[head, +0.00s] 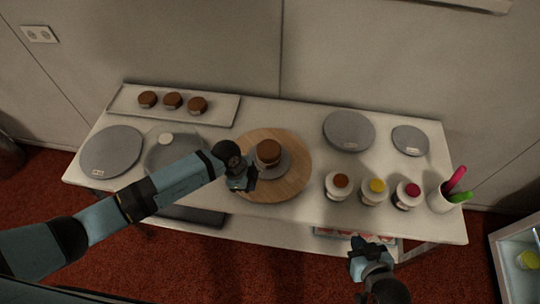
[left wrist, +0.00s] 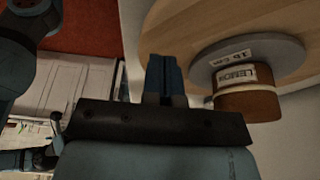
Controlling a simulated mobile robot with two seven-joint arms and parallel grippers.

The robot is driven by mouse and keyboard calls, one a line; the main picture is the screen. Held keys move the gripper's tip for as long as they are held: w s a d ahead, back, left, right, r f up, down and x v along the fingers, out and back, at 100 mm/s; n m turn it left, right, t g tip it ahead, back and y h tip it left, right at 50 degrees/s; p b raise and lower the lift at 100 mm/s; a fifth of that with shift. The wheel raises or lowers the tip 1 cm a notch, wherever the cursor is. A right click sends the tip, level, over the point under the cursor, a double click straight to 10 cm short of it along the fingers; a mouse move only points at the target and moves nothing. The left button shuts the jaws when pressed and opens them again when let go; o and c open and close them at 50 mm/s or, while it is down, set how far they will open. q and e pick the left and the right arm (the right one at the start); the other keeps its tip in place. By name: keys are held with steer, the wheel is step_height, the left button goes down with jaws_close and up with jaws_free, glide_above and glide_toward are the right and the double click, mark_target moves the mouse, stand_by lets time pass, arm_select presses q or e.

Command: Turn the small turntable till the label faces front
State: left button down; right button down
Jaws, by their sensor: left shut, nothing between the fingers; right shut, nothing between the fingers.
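A small grey turntable (head: 285,164) sits on a large round wooden board (head: 288,188) mid-table, with a brown-topped cake or jar (head: 269,151) on it. In the left wrist view the grey turntable (left wrist: 282,50) has a white label (left wrist: 232,58) on its rim. The brown item (left wrist: 248,103) there also carries a printed label (left wrist: 236,75). My left gripper (head: 242,184) is shut and empty, over the board's left part, beside the small turntable. Its closed fingers (left wrist: 163,62) show apart from the disc. My right gripper (head: 366,246) is shut and empty, off the table's front edge.
Grey discs stand at left (head: 108,151) and back right (head: 349,131), (head: 410,140). A tray (head: 222,108) holds brown cakes. Jars with brown (head: 340,187), yellow (head: 375,191) and red (head: 408,195) tops and a pen cup (head: 440,201) stand at right. A clear domed disc (head: 160,153) lies under my left arm.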

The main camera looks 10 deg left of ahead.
mark_target(261, 196)
arm_select(q)
steer(key=shift+w+a, duration=0.2)
steer(key=shift+a, duration=0.55)
steer(key=shift+d, duration=0.1)
steer(key=shift+f, duration=0.1)
steer(key=shift+f+b, duration=0.75)
steer(key=shift+f, duration=0.6)
steer(key=shift+s+d+r+p, duration=0.1)
steer(key=shift+s+d+p, duration=0.1)
steer(key=shift+d, duration=0.3)
steer(key=shift+s+d+p, duration=0.1)
steer(key=shift+d+p, duration=0.1)
steer(key=shift+d, duration=0.25)
steer(key=shift+s+d+p, duration=0.15)
steer(key=shift+d, duration=0.4)
steer(key=shift+s+d+p, duration=0.15)
steer(key=shift+d, duration=0.4)
